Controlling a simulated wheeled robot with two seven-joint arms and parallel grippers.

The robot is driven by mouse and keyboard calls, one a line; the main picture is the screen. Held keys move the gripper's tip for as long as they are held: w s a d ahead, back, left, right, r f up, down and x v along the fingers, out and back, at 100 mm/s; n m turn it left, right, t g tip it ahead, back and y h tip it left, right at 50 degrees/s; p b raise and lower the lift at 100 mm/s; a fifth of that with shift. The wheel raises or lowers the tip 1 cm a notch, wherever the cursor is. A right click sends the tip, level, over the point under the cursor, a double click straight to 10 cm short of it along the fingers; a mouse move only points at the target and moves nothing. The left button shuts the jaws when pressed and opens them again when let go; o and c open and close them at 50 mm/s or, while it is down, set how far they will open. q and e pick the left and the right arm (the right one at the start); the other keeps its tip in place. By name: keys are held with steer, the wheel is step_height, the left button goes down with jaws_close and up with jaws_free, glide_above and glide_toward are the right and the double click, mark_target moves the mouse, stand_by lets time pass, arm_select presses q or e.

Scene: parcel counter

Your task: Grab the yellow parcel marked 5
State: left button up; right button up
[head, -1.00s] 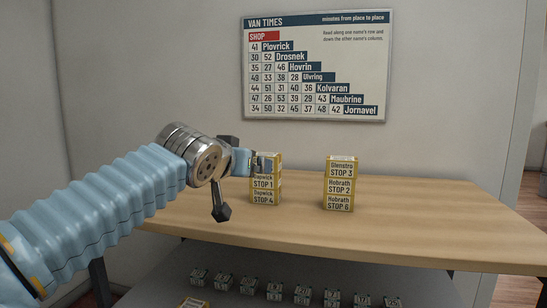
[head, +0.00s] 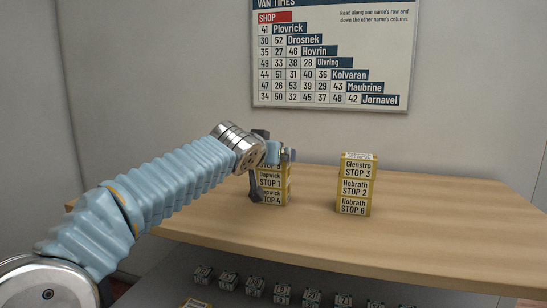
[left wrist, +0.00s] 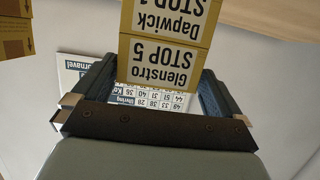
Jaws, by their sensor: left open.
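The yellow parcel marked Glenstro STOP 5 (left wrist: 165,52) is upside down in the left wrist view. In the head view it is the top parcel of the left stack, mostly hidden behind my left gripper (head: 272,154). Below it are Dapwick STOP 1 (head: 271,182) and a Dapwick parcel marked 4 (head: 274,199). In the left wrist view my left gripper (left wrist: 160,70) is open, with one finger at each side of the STOP 5 parcel's near edge. I cannot tell whether the fingers touch it. My right gripper is not in view.
A second stack (head: 355,187), Glenstro STOP 3 over Hobrath STOP 2 and STOP 6, stands to the right on the wooden counter (head: 440,220). Several small numbered boxes stand on a lower shelf. A Van Times board (head: 333,60) hangs behind. The counter's right side is clear.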

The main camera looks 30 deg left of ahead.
arm_select(q)
steer(key=x, duration=0.4)
steer(key=shift+w+f+p, duration=0.2)
steer(key=shift+f+p, duration=0.2)
steer(key=c, duration=0.9)
steer(key=shift+o, duration=0.2)
steer(key=shift+r, duration=0.1)
